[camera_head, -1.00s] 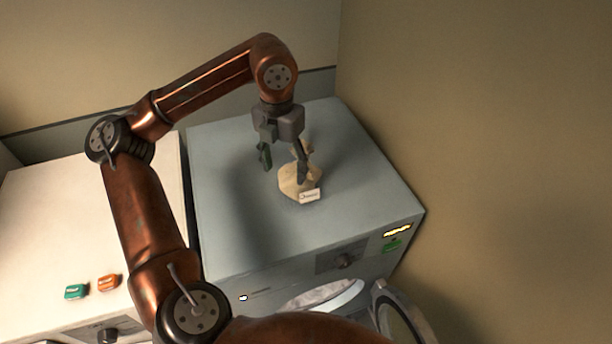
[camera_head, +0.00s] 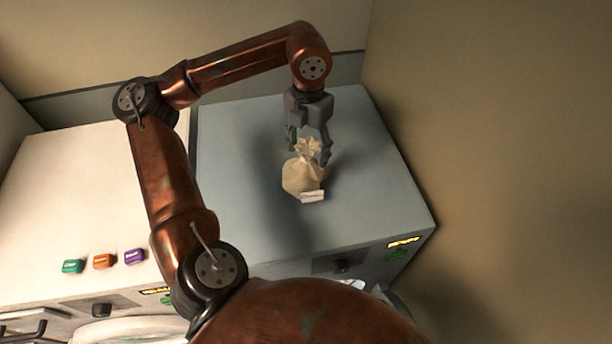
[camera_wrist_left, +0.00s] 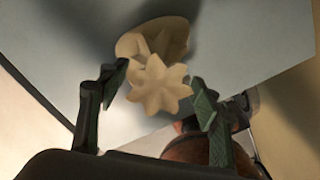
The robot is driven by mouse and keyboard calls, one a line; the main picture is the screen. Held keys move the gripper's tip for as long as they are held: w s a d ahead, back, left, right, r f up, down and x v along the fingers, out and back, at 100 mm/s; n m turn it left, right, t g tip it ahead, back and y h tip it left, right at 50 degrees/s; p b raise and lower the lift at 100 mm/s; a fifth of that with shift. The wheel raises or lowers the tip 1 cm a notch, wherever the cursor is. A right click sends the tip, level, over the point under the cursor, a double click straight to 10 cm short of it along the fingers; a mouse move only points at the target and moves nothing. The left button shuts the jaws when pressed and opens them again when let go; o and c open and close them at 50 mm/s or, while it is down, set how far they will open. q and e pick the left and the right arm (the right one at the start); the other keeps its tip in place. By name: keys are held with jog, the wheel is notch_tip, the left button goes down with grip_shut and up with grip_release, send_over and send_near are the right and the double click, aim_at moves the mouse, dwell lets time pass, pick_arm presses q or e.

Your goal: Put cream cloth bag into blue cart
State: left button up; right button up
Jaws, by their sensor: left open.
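The cream cloth bag (camera_head: 301,180) stands on top of the grey machine, with a gathered neck and a small white tag at its front. In the left wrist view the bag (camera_wrist_left: 158,85) shows its ruffled top between the two fingers. My left gripper (camera_head: 309,152) is open, just above and behind the bag, its fingers on either side of the ruffled top. In the left wrist view the open fingers of the left gripper (camera_wrist_left: 158,100) stand apart from the ruffle. No blue cart shows in any view. My right gripper is not in view.
A white machine (camera_head: 80,190) stands left of the grey machine (camera_head: 370,200). Walls close in behind and at the right. The grey top around the bag is clear.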

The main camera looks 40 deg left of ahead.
aim_at(308, 158)
pick_arm(q)
notch_tip(308, 158, down, 3)
jog(key=shift+a+f+p, duration=0.15)
jog(key=shift+p, duration=0.3)
jog(key=shift+f, duration=0.15)
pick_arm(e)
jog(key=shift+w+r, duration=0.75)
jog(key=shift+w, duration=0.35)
pick_arm(q)
jog(key=shift+c, duration=0.7)
jog(key=c, duration=1.4)
grip_shut()
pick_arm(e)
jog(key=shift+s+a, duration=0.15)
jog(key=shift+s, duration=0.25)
